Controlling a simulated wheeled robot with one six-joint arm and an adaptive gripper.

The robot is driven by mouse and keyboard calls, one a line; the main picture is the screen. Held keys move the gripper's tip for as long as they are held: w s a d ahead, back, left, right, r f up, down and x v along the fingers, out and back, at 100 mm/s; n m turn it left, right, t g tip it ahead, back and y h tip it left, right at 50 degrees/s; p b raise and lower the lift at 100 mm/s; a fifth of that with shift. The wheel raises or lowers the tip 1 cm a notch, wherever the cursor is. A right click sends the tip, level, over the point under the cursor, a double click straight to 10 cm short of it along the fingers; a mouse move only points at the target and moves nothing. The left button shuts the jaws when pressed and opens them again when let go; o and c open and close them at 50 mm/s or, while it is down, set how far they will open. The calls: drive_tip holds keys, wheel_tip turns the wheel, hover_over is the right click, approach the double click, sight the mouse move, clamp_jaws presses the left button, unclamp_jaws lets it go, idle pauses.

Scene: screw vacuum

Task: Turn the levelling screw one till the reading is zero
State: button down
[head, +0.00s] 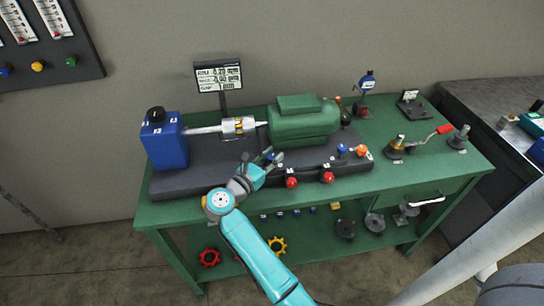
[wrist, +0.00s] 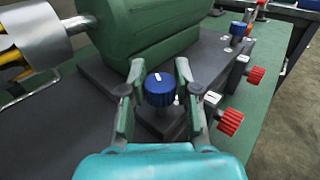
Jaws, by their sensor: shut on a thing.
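A blue screw knob (wrist: 159,84) with a white mark on top stands upright at the foot of the green motor (wrist: 145,30). My gripper (wrist: 159,80) is shut on this knob, one finger on each side. I cannot read a number on the knob.
Two red knobs (head: 291,182) (head: 327,176) stick out at the front of the dark base (head: 180,182). A second blue knob (head: 342,149) and an orange one (head: 362,151) are further right. A blue block (head: 168,145) stands left. A red-handled tool (head: 430,137) lies right.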

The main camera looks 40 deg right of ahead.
drive_tip(key=m+g, duration=0.2)
drive_tip(key=g, duration=0.2)
drive_tip(key=m+g, duration=0.3)
drive_tip(key=shift+g+y, duration=0.3)
drive_tip(key=shift+g, duration=0.4)
drive_tip(key=c, duration=0.8)
unclamp_jaws()
drive_tip(key=shift+v, duration=3.7)
drive_tip(key=shift+a, duration=0.15)
